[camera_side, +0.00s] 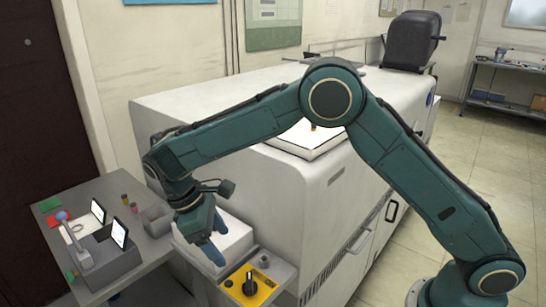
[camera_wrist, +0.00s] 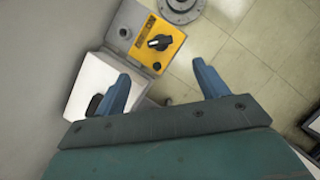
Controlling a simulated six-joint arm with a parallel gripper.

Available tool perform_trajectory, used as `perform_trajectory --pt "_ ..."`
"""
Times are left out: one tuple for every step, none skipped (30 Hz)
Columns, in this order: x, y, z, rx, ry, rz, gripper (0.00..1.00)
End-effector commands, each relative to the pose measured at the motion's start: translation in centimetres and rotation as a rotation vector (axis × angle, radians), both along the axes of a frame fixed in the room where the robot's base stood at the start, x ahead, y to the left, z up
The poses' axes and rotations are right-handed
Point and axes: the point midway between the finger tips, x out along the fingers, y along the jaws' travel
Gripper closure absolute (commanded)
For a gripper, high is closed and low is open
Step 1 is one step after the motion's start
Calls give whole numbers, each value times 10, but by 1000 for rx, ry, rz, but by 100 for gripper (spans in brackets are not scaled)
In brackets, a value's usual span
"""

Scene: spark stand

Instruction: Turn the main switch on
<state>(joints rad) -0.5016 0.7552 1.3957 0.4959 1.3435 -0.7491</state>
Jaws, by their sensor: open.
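The main switch (camera_side: 249,286) is a black rotary knob on a yellow plate, set on a grey box at the front bottom of the side view. In the wrist view the knob (camera_wrist: 159,42) lies beyond my fingertips, with its handle lying roughly sideways across the yellow plate (camera_wrist: 150,58). My gripper (camera_side: 214,252) points down, to the left of and above the switch in the side view. Its two blue fingers stand wide apart and empty in the wrist view (camera_wrist: 162,73). They do not appear to touch the switch.
A white block (camera_side: 225,237) stands just behind the switch box, close to my fingers. A grey side table (camera_side: 60,245) with a device and small items is at left. The large white machine (camera_side: 290,225) stands behind. Open floor (camera_wrist: 240,75) shows beside the switch.

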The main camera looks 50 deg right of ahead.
Motion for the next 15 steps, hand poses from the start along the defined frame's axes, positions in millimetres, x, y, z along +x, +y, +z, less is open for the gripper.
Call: perform_trajectory --pt "0 -1 0 0 0 0 27" --pt "0 -1 -1 -1 0 -1 27" --pt "-1 -1 -2 -1 0 -1 27" --pt "-1 -2 -3 -1 1 0 27" --pt "-1 -2 -4 -1 1 0 27" --pt "-2 -3 -6 -2 1 1 27" --pt "-2 -3 -8 -2 1 0 27" --pt "-3 -4 -9 -3 0 0 27" --pt "-4 -5 -12 -3 1 0 27" --pt "-5 -6 -15 -3 2 1 27" --pt "-5 -6 -17 -3 1 -1 27" --pt "-6 -7 -21 -2 1 1 27" --pt "-8 -8 -24 -1 3 0 27" --pt "-9 -9 -28 -1 2 0 27" --pt "-10 -11 -33 -2 2 0 27"
